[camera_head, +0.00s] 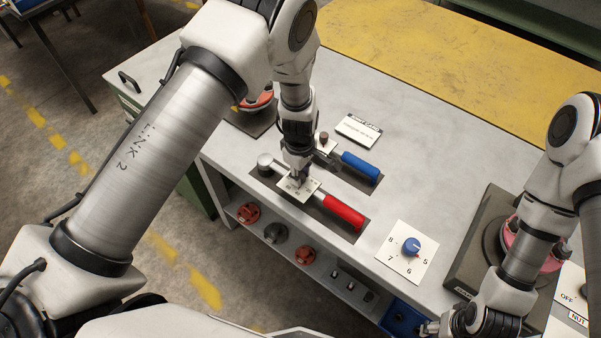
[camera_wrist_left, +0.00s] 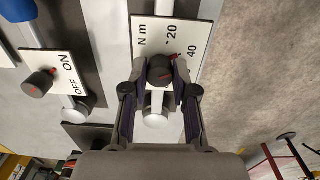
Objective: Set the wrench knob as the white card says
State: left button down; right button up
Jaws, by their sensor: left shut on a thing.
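The red-handled wrench (camera_head: 342,211) lies on a dark mat, with a white scale plate (camera_head: 288,191) on its shaft. In the left wrist view the plate (camera_wrist_left: 150,32) reads "N m", 20 and 40. The dark wrench knob (camera_wrist_left: 159,70) stands on this plate, and a red mark shows at its upper right, near 20 and 40. My left gripper (camera_head: 299,181) is shut on the knob, one finger on each side. The white card (camera_head: 358,131) lies behind the wrenches; its small print is unreadable. My right gripper (camera_head: 432,328) is low at the bottom edge, its fingers unclear.
A blue-handled wrench (camera_head: 360,167) lies just behind, and an OFF/ON knob (camera_wrist_left: 39,82) stands beside my left gripper. A blue dial (camera_head: 411,246) on a numbered plate is to the right.

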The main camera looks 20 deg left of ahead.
pick_arm(q)
jog(key=shift+s+f+m, duration=0.15)
jog(key=shift+m, duration=0.25)
jog(key=c, duration=0.9)
grip_release()
notch_tip(320, 180, up, 12)
